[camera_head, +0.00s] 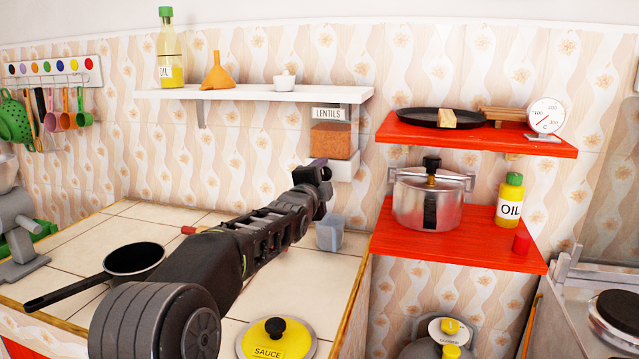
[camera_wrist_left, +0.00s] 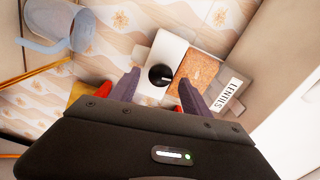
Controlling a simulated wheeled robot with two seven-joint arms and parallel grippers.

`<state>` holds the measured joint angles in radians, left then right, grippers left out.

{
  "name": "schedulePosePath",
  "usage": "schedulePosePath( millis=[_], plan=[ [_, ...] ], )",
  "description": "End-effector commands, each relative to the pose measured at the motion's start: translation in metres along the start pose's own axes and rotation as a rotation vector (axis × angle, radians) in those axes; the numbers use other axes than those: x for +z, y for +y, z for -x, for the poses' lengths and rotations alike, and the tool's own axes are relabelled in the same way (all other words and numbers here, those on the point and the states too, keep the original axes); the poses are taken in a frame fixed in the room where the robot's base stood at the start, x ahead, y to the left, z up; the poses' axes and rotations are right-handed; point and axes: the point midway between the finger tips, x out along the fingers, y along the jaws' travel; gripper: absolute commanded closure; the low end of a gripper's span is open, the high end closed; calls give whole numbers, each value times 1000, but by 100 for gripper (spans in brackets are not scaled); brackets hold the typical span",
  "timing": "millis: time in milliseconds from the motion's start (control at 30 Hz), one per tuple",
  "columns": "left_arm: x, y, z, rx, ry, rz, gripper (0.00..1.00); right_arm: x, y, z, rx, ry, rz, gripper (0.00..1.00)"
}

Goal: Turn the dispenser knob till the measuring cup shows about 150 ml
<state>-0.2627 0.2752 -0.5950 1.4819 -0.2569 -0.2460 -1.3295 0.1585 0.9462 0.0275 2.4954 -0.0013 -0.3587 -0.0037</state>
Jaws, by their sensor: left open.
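The lentil dispenser (camera_head: 332,140) is a clear box of orange-brown lentils on a white base, mounted on the wall under the white shelf. Its label reads LENTILS. In the left wrist view, the dispenser (camera_wrist_left: 199,70) has a round black knob (camera_wrist_left: 161,75) on its white face. My left gripper (camera_head: 314,172) is open in front of the dispenser. Its fingers (camera_wrist_left: 158,84) appear on either side of the knob, which my gripper hides in the head view. The measuring cup (camera_head: 330,233), bluish and translucent, stands on the tiled counter below; it also shows in the wrist view (camera_wrist_left: 50,22). Its level is unreadable.
A dark pan (camera_head: 134,260) and a SAUCE lid (camera_head: 275,340) lie on the counter near my left arm. The white shelf (camera_head: 255,93) overhangs the dispenser's area. Red shelves (camera_head: 450,245) with a pressure cooker (camera_head: 427,200) and an oil bottle (camera_head: 510,200) stand to the right.

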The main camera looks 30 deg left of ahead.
Motion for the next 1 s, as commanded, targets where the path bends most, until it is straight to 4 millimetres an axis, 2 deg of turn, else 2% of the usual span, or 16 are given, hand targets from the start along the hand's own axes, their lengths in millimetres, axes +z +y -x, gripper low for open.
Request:
schedulePosePath(
  millis=[200, 500, 700, 1000],
  plan=[
    [-1, 2, 24, -1, 4, 6, 45, 0, 3, -7, 0, 0, 0, 64],
    [0, -2, 66, 1, 2, 6, 45, 0, -2, 5, 0, 0, 0, 64],
    [1, 1, 75, 3, -1, 3, 45, 0, -3, 7, 0, 0, 0, 64],
    [1, 2, 74, 2, -1, 1, 45, 0, -2, 6, 0, 0, 0, 64]
  ],
)
